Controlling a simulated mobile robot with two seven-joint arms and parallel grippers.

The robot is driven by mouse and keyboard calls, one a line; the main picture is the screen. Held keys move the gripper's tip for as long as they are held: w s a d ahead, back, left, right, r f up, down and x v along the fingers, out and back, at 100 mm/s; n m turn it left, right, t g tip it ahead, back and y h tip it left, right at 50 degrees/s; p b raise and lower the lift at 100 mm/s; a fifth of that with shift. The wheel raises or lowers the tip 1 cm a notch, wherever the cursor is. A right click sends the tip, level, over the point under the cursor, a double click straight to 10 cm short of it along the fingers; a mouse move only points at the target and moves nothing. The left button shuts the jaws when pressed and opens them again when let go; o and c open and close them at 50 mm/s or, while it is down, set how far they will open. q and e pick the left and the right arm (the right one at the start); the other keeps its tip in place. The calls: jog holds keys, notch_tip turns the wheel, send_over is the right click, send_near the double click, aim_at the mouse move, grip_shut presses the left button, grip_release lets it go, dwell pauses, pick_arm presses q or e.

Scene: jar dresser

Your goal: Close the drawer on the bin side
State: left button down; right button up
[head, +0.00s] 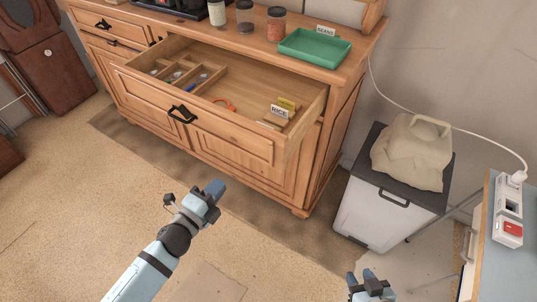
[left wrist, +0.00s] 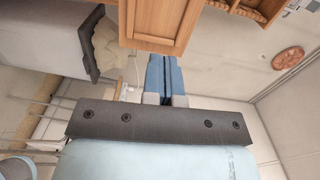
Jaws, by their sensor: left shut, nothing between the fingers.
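The wooden drawer on the bin side (head: 220,128) is pulled far out of the dresser, with a black handle (head: 183,114) on its front. Its wooden front also shows at the top of the left wrist view (left wrist: 160,25). My left gripper (head: 214,189) is shut and empty, in front of the drawer and apart from it in the head view. Its blue fingers show pressed together in the left wrist view (left wrist: 166,75). My right gripper (head: 361,277) is at the bottom edge, its two fingertips apart and empty; the rest is cut off.
A white bin (head: 378,212) with a dark lid and a beige bag (head: 412,150) stands right of the dresser. A green tray (head: 315,48) and jars (head: 277,24) stand on top. The drawer holds small items and a rice label (head: 279,111). Floor in front is clear.

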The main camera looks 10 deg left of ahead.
pick_arm(q)
jog(key=p, duration=0.2)
send_near(254, 145)
jog(key=shift+m, duration=0.3)
jog(key=x, duration=0.6)
jog(key=shift+w+d+r, duration=0.1)
jog(key=shift+d, duration=0.05)
jog(key=shift+w+d, duration=0.2)
jog(key=shift+w, duration=0.4)
jog(key=shift+w, duration=0.15)
